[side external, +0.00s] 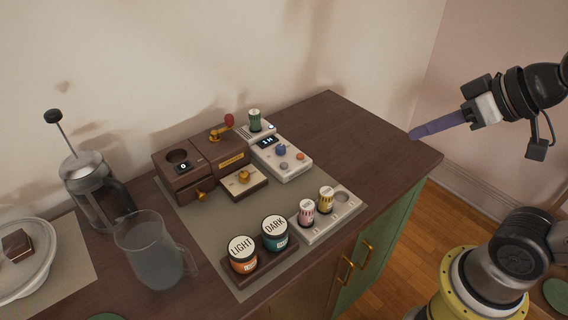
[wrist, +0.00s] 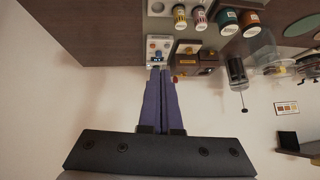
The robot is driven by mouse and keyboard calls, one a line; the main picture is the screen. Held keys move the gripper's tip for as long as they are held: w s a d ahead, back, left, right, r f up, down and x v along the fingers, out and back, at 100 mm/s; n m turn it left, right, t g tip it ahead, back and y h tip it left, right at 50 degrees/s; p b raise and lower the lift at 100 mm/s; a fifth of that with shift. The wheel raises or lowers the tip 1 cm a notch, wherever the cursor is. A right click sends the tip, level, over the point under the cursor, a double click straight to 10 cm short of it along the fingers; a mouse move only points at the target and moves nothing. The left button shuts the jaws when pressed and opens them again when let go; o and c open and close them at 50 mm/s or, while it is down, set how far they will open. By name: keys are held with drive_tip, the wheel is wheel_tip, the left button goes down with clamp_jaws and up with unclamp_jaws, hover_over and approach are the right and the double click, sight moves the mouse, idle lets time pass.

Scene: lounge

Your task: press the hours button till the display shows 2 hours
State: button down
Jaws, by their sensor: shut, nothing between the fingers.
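A white timer box (side external: 283,157) stands at the back right of the mat on the cabinet top. Its dark display (side external: 267,141) has small light characters that look like "1 H". On its face are a blue button (side external: 281,150), a grey button (side external: 283,166) and an orange button (side external: 300,156). I cannot read which is for hours. The box also shows in the wrist view (wrist: 153,54), just beyond my fingertips in the picture. My gripper (side external: 413,134) has purple fingers, shut and empty, in the air to the right of the box and apart from it.
A green-capped jar (side external: 255,120) stands behind the box. A brown grinder (side external: 199,163) with a red-knobbed lever is to its left. Small jars (side external: 326,199) sit in a tray in front. The cabinet top (side external: 365,135) right of the box is clear.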

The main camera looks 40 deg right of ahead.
drive_tip(key=w+a+r+m+t+y, duration=0.25)
drive_tip(key=w+r, duration=0.25)
drive_tip(key=w, duration=0.5)
drive_tip(key=m+g+h, duration=0.2)
drive_tip(key=m+h, duration=0.1)
drive_tip(key=m, duration=0.2)
hover_over(284, 165)
drive_tip(key=s, duration=0.1)
wheel_tip(284, 165, down, 15)
drive_tip(key=shift+t, duration=0.25)
drive_tip(key=shift+f, duration=0.2)
drive_tip(key=shift+f, duration=4.25)
drive_tip(key=shift+f, duration=0.2)
drive_tip(key=shift+f, duration=0.2)
